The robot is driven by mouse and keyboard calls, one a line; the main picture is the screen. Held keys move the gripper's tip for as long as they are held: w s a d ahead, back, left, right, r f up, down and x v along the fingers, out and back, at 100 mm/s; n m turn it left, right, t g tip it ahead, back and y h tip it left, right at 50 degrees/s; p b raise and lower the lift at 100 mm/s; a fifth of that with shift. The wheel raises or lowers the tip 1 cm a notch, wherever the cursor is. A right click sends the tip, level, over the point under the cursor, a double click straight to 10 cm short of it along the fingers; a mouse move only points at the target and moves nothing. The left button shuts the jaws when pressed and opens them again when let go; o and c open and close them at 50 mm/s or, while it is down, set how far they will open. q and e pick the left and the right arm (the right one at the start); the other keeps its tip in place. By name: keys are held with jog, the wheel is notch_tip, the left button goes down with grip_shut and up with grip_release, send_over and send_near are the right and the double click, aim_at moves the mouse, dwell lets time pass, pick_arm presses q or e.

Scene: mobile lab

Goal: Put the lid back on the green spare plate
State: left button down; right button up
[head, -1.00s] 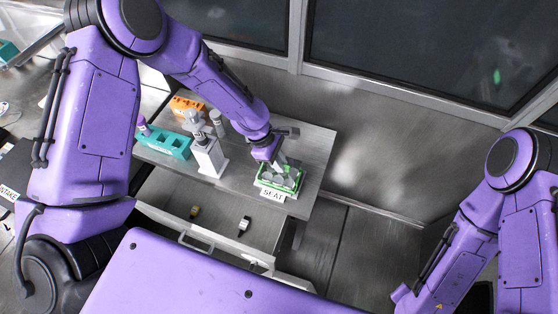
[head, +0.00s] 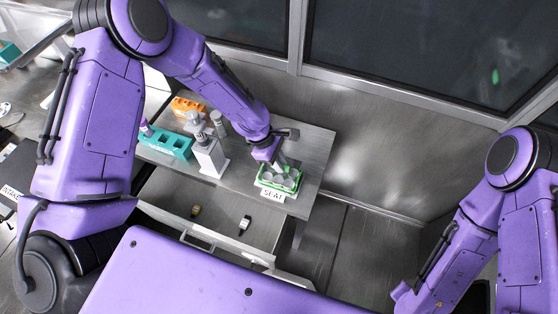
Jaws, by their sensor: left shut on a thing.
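The green plate (head: 262,183) sits on the grey bench at its front right, behind a white label reading SEAT (head: 273,194). Grey round shapes show inside its green rim. My left gripper (head: 277,164) reaches down from the upper left right over the plate, shut on a small thin thing that I take to be the clear lid. The lid's outline is too small and see-through to make out, so I cannot tell whether it touches the plate. My right arm shows at the right edge, but its gripper is out of view.
A white-and-grey device (head: 210,158) stands left of the plate. A teal rack (head: 167,143) and an orange rack (head: 187,106) stand farther left. An open drawer (head: 170,200) below the bench holds two small items. The bench right of the plate (head: 318,150) is clear.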

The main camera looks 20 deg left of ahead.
pick_arm(q)
jog(key=shift+f+b, duration=0.85)
jog(key=shift+f, duration=0.85)
jog(key=c, duration=1.1)
grip_release()
jog(key=shift+r, duration=0.1)
jog(key=b+v, duration=0.1)
jog(key=v, duration=0.9)
jog(key=shift+a+r, duration=0.1)
jog(key=shift+r, duration=0.1)
